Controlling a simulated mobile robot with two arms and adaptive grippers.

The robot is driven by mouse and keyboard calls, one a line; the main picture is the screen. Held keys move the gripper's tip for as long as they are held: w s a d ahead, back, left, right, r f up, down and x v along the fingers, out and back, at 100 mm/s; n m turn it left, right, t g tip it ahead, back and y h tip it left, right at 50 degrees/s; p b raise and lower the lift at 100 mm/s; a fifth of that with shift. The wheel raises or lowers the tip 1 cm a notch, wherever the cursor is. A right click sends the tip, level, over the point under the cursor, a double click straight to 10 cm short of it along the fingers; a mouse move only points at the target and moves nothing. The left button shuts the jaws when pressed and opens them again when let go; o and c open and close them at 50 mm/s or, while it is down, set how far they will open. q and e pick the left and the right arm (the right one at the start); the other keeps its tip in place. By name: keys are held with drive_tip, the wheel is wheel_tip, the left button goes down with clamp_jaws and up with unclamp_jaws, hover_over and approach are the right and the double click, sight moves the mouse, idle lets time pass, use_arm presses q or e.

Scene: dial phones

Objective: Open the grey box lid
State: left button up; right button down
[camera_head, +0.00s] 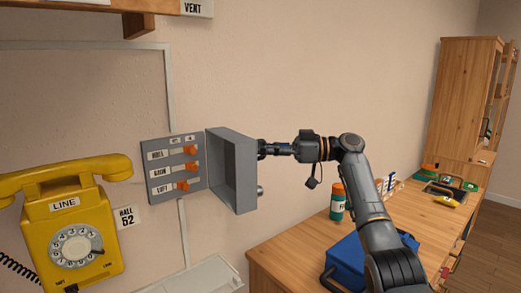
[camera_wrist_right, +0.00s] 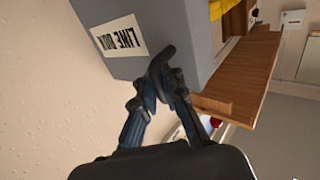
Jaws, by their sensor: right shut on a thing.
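The grey box's panel (camera_head: 174,168) is on the wall, with three orange switches labelled HALL, a middle label hard to read, and LOFT. Its grey lid (camera_head: 232,172) stands swung open on the right, its hollow inside facing the panel. The lid's outer face, with a LINE BOX label (camera_wrist_right: 118,36), shows in the right wrist view. My right gripper (camera_head: 264,149) is at the lid's outer side, shut on what looks like its dark handle (camera_wrist_right: 161,60). The fingers partly hide this handle. My left gripper is not in view.
A yellow dial phone (camera_head: 72,222) hangs left of the box. Below right, a wooden desk (camera_head: 290,262) carries a blue case (camera_head: 347,262), a green bottle with an orange cap (camera_head: 337,203) and tools. A wooden cabinet (camera_head: 462,95) stands at the far right.

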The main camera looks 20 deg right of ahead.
drive_tip(key=shift+d+f, duration=0.1)
drive_tip(key=shift+f, duration=0.1)
drive_tip(key=c, duration=1.7)
unclamp_jaws()
drive_tip(key=shift+d, duration=0.1)
drive_tip(key=shift+s+d+r, duration=0.15)
drive_tip(key=shift+s+d, duration=0.1)
drive_tip(key=v, duration=1.2)
